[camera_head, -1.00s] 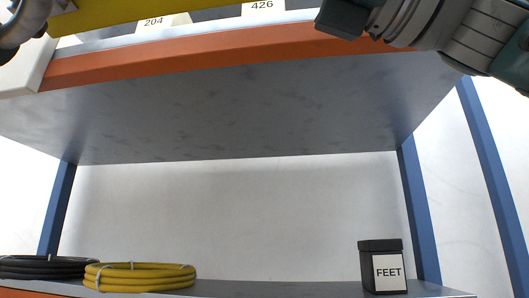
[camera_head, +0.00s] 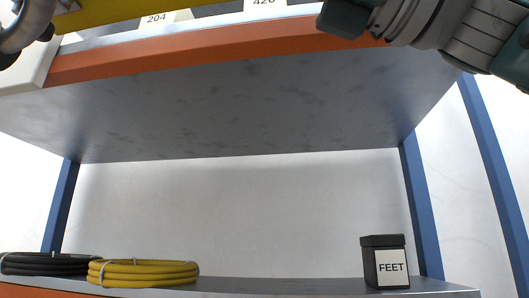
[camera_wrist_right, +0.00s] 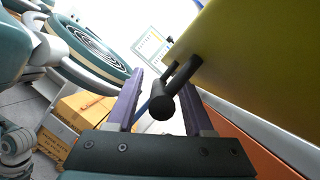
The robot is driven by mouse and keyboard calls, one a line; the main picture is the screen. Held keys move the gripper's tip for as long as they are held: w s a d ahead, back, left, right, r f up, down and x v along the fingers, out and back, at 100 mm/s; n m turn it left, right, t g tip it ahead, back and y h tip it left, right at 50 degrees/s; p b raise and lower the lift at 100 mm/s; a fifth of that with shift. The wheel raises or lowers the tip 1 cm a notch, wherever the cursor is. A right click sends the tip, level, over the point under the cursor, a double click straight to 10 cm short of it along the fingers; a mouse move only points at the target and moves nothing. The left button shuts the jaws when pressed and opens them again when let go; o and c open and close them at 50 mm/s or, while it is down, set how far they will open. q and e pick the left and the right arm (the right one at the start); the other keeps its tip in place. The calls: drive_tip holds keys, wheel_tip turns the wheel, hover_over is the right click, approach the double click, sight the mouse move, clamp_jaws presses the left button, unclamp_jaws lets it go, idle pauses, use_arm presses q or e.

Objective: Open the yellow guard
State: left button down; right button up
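The yellow guard (camera_head: 130,14) runs along the top edge of the head view, mostly cut off. In the right wrist view it is a large yellow panel (camera_wrist_right: 255,62) at the upper right, with a black bar handle (camera_wrist_right: 163,106) standing out from it. My right gripper (camera_wrist_right: 163,85) has its two purple fingers apart, with the handle showing between them. I see no clear grip on the handle. In the head view my right wrist (camera_head: 345,18) is at the top right, its fingers out of frame. My left gripper's fingers are not visible.
An orange-edged shelf (camera_head: 220,55) crosses above a lower shelf holding a black cable coil (camera_head: 45,264), a yellow coil (camera_head: 145,272) and a black FEET box (camera_head: 384,262).

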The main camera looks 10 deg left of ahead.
drive_tip(key=b+v, duration=0.2)
drive_tip(key=v, duration=0.5)
drive_tip(key=shift+d+b, duration=0.25)
drive_tip(key=shift+b, duration=0.05)
idle(0.3)
